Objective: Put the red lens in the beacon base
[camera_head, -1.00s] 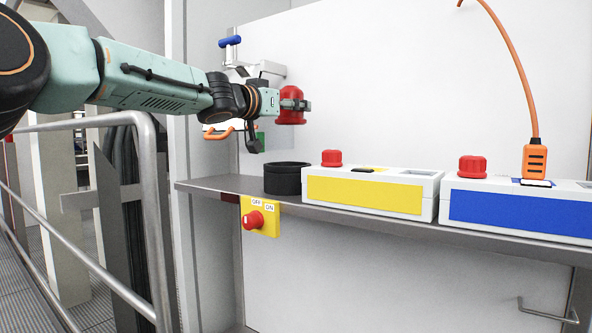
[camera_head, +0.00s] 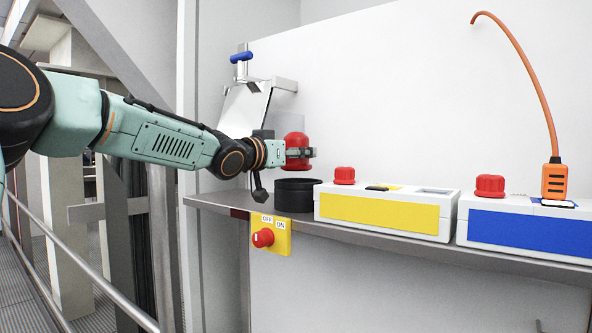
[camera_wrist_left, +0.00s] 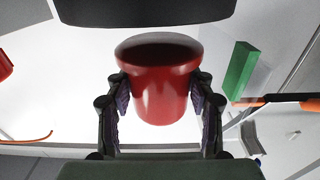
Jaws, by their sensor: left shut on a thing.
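The red lens (camera_head: 295,142) is a red dome-shaped cap, held upright in my left gripper (camera_head: 303,153). In the left wrist view the red lens (camera_wrist_left: 160,85) sits between the two fingers of the left gripper (camera_wrist_left: 160,105), which touch its sides. The beacon base (camera_head: 295,197) is a black round cup on the shelf, left of the yellow box. The lens is above the beacon base with a small gap between them. A dark rounded edge, likely the beacon base (camera_wrist_left: 145,10), shows at the top of the left wrist view. My right gripper is not in view.
A grey shelf (camera_head: 225,203) carries a yellow-fronted box (camera_head: 378,210) and a blue-fronted box (camera_head: 530,233), each with a red knob. An orange plug with cable (camera_head: 554,180) stands on the blue box. A yellow OFF/ON switch plate (camera_head: 280,240) hangs below the shelf edge.

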